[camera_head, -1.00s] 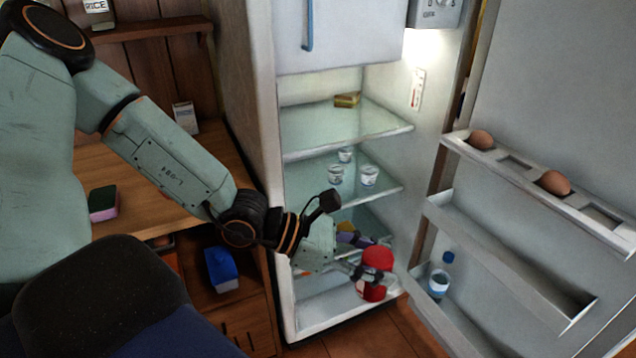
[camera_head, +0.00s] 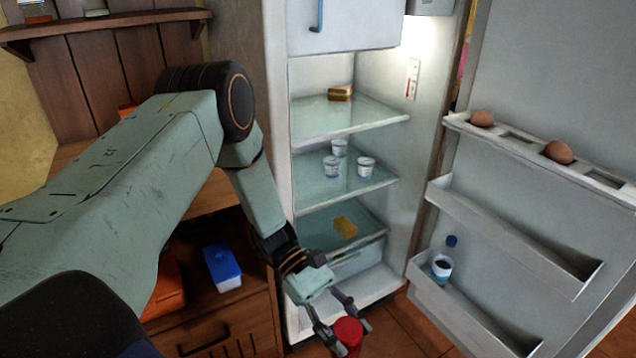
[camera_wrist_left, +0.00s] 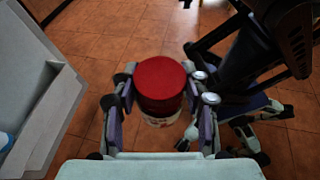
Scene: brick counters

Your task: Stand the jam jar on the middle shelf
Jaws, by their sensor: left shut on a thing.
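My left gripper (camera_head: 334,326) is shut on the jam jar (camera_head: 347,333), which has a red lid. It holds the jar low in front of the open fridge, outside it. In the left wrist view the jar (camera_wrist_left: 160,90) sits upright between the two fingers, with a pale label below the lid. The middle shelf (camera_head: 350,185) is glass and holds several small white cups (camera_head: 366,167), grouped toward its middle. The gripper is well below and in front of that shelf. My right gripper does not show clearly in the head view.
The lower shelf (camera_head: 320,225) bears a yellow block (camera_head: 345,227). The open door (camera_head: 520,200) stands at the right with eggs (camera_head: 559,152) and a bottle (camera_head: 444,259). The middle shelf's front strip is free.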

